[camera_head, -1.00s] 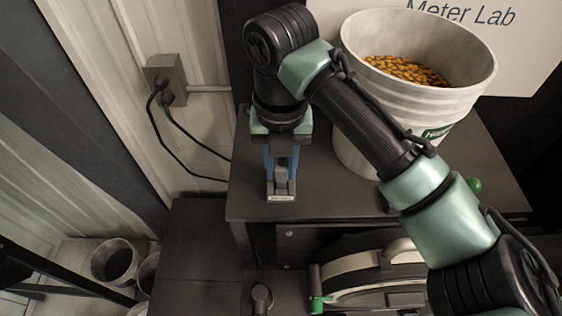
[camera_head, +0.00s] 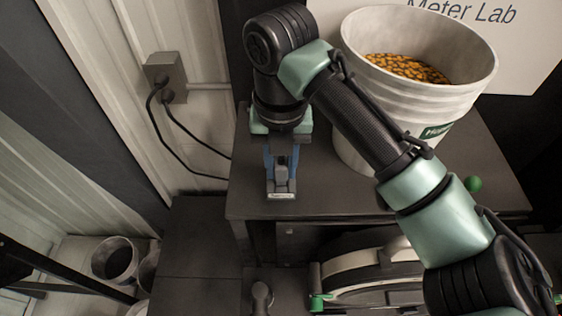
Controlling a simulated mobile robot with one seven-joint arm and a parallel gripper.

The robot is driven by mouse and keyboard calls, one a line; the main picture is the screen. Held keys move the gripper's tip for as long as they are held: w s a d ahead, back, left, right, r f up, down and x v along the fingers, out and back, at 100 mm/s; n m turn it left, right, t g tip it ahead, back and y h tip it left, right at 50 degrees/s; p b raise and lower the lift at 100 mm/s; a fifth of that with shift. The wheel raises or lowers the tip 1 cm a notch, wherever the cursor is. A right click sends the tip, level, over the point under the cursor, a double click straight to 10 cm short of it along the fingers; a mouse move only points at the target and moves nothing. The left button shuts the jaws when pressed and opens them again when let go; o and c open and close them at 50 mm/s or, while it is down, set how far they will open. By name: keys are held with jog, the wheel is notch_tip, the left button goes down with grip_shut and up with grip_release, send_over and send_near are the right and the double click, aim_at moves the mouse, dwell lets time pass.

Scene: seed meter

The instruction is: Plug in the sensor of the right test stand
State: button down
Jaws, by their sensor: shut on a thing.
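My gripper (camera_head: 282,160) points down over the left part of the dark stand top (camera_head: 310,205). Its blue fingers are shut on a small dark grey plug-like piece (camera_head: 281,172), which I take to be the sensor plug. The piece is at a grey holder or socket block (camera_head: 281,190) with a pale label on its front, near the stand's front edge. I cannot tell whether the piece is seated in the block or only just above it. The fingertips partly hide it.
A large white bucket of orange-yellow seed (camera_head: 410,68) stands right of my gripper, behind my arm. A green knob (camera_head: 473,184) is at the right. A wheel-like seed meter (camera_head: 370,270) sits below the top. A wall outlet (camera_head: 165,78) with black cables is at the left.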

jog(key=shift+f, duration=0.35)
jog(key=c, duration=0.6)
grip_release()
notch_tip(320, 180, up, 13)
jog(key=shift+b, duration=1)
